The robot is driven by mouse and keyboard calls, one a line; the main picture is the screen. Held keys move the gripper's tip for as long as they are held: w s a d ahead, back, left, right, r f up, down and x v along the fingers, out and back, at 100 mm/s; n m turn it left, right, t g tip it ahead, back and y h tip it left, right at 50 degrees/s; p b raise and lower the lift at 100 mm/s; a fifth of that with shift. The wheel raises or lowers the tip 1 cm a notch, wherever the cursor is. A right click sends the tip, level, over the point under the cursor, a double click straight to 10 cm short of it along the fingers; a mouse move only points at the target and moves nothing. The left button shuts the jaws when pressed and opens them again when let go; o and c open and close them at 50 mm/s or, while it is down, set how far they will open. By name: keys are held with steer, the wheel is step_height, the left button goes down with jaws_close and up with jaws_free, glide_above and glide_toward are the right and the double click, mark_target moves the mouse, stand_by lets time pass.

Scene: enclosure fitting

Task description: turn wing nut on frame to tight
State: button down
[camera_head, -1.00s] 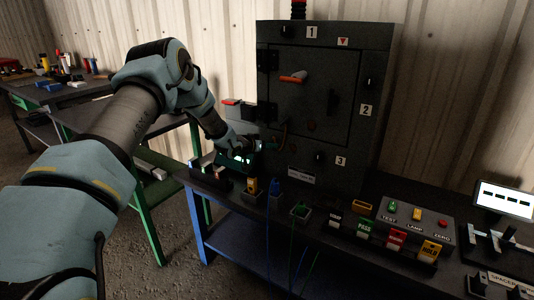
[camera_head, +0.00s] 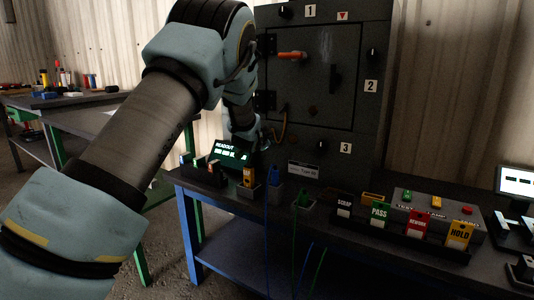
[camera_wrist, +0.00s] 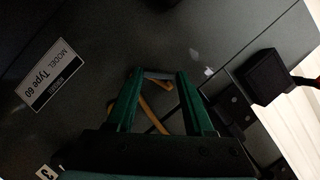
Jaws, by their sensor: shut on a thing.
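In the wrist view my gripper (camera_wrist: 160,76) has its two green fingers shut on a small grey piece (camera_wrist: 158,74) at their tips, in front of the dark enclosure face. The piece appears to be the wing nut; it is mostly hidden, so its shape and how tight it sits cannot be told. In the head view the grey enclosure (camera_head: 345,160) stands on the bench, and my wrist is at its lower left side, hiding the fingers. An orange-yellow cable (camera_wrist: 152,115) loops behind the fingers and also shows in the head view (camera_head: 283,133).
A black block (camera_wrist: 264,77) stands out from the enclosure, right of the fingers in the wrist view. A readout box (camera_head: 230,152) sits just below my wrist. Coloured tags (camera_head: 420,224) and a button box (camera_head: 440,207) stand on the bench at right.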

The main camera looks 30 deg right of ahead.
steer(key=shift+s+f+m+t+b, duration=0.15)
steer(key=shift+m+t+b, duration=0.35)
steer(key=shift+m+b, duration=0.8)
steer(key=shift+w+f+m+t+b, duration=0.1)
steer(key=shift+m+t+b, duration=0.5)
steer(key=shift+b, duration=1.2)
steer(key=shift+s+f+m+t+b, duration=0.15)
steer(key=shift+m+t+b, duration=0.25)
steer(key=shift+m+b, duration=0.95)
steer(key=shift+w+b, duration=0.1)
steer(key=shift+b, duration=0.2)
steer(key=shift+c, duration=1.4)
jaws_free()
steer(key=shift+r, duration=0.1)
steer(key=p+v, duration=0.1)
steer(key=v, duration=0.9)
steer(key=shift+s+a+f, duration=0.2)
steer(key=shift+s+a, duration=0.05)
steer(key=shift+a, duration=0.05)
